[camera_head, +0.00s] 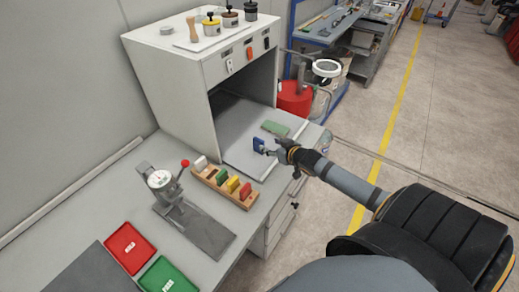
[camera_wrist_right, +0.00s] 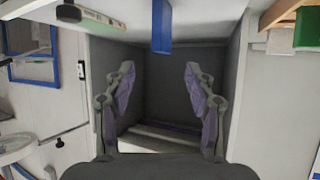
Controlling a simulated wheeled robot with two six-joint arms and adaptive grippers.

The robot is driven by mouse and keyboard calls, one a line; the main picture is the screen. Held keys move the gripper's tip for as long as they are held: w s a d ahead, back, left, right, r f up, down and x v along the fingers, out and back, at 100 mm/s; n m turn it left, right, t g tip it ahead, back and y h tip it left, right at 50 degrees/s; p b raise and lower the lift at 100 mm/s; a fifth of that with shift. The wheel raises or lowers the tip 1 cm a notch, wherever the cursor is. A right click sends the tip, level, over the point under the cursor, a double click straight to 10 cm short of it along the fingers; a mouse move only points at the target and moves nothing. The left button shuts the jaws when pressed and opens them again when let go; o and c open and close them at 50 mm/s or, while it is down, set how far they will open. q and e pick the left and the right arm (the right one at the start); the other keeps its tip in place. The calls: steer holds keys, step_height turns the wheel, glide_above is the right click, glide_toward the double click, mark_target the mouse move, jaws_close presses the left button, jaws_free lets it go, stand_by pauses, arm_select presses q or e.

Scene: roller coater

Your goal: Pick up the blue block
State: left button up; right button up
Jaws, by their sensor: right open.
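The blue block (camera_head: 259,144) stands upright at the front of the tray under the grey cabinet, in the head view. It also shows at the top middle of the right wrist view (camera_wrist_right: 162,25), apart from the fingers. My right gripper (camera_head: 271,151) is just to the right of the block in the head view. In the right wrist view its two fingers (camera_wrist_right: 159,75) are spread wide with nothing between them. Whether they touch the block cannot be told from the head view. My left gripper is not in view.
A green block (camera_head: 275,128) lies on the tray (camera_head: 240,160) behind the blue block. A wooden rack (camera_head: 208,176) with several coloured blocks stands to the left, beside a dial gauge stand (camera_head: 160,180). The cabinet (camera_head: 205,70) rises behind. Red (camera_head: 128,245) and green (camera_head: 165,277) trays lie front left.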

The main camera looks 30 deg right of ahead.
mark_target(260, 140)
steer(key=x, duration=0.3)
steer(key=shift+w+a, duration=0.1)
steer(key=shift+w, duration=0.15)
steer(key=shift+w+f, duration=0.1)
steer(key=shift+w, duration=0.55)
steer(key=x, duration=0.3)
steer(key=shift+w+a+f, duration=0.15)
steer(key=shift+w+f, duration=0.05)
steer(key=shift+f, duration=0.1)
steer(key=shift+s+r, duration=0.1)
steer(key=shift+s, duration=0.05)
steer(key=shift+c, duration=2)
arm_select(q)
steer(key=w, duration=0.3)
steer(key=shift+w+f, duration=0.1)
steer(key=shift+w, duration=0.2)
arm_select(e)
jaws_close()
